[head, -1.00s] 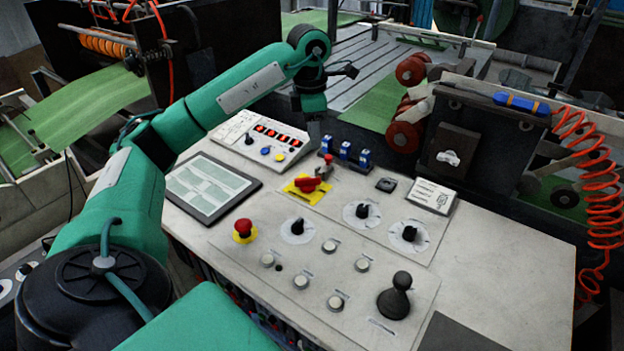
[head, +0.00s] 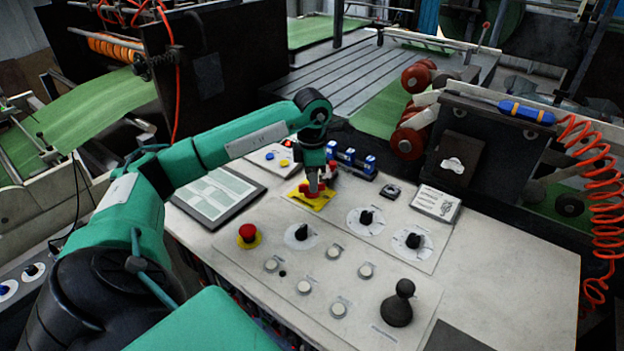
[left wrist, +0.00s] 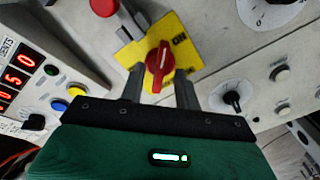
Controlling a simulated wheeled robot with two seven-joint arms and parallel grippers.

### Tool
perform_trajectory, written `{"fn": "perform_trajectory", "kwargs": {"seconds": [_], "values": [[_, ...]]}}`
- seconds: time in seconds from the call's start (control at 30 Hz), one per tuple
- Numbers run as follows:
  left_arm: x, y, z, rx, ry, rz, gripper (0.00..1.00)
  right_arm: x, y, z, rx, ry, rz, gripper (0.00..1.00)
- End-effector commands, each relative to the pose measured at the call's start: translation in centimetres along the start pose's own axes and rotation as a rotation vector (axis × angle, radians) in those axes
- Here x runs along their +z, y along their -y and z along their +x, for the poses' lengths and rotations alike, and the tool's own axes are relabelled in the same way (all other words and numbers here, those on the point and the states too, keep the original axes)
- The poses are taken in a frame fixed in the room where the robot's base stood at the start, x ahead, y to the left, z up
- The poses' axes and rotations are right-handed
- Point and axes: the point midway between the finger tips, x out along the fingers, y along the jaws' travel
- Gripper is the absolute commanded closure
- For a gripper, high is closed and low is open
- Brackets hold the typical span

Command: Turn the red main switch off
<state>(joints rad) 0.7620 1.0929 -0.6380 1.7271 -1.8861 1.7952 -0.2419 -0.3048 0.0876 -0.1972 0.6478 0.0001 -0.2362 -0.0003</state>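The red main switch (left wrist: 159,66) sits on a yellow plate (left wrist: 182,52) marked ON in the left wrist view. Its red handle lies between my two open fingers, and I see a gap on each side. In the head view the yellow plate (head: 318,201) is partly covered by my left gripper (head: 313,188), which points down over the switch. Whether the fingers touch the handle cannot be told. My right gripper does not show.
A red mushroom button (head: 247,232) on a yellow base, black rotary knobs (head: 365,217) and a black joystick (head: 398,303) stand nearby on the panel. Blue-and-white blocks (head: 350,158) sit just behind the switch. A tablet-like display (head: 219,193) lies to the left.

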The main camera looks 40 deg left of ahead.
Motion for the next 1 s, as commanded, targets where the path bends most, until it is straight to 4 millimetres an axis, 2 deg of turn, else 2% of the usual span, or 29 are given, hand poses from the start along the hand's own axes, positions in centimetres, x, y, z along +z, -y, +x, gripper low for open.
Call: {"fn": "perform_trajectory", "kwargs": {"seconds": [0.13,0.43,0.47,0.6,0.63,1.0], "values": [[0.0,0.1,1.1,-0.002,0.0,0.001,0.67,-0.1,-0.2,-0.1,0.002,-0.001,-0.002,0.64],[0.0,0.0,1.4,0.0,0.001,0.001,0.67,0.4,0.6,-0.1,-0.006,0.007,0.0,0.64],[0.0,0.0,1.4,0.0,0.001,0.001,0.69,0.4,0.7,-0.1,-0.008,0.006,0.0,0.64],[0.0,0.0,1.4,0.0,0.001,0.001,0.97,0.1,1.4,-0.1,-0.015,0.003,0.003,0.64],[0.0,0.0,1.4,0.0,0.001,0.001,1.0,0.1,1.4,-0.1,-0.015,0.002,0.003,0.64],[0.0,0.0,1.4,0.0,0.001,-0.035,1.0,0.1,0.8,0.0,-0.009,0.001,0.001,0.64]]}}
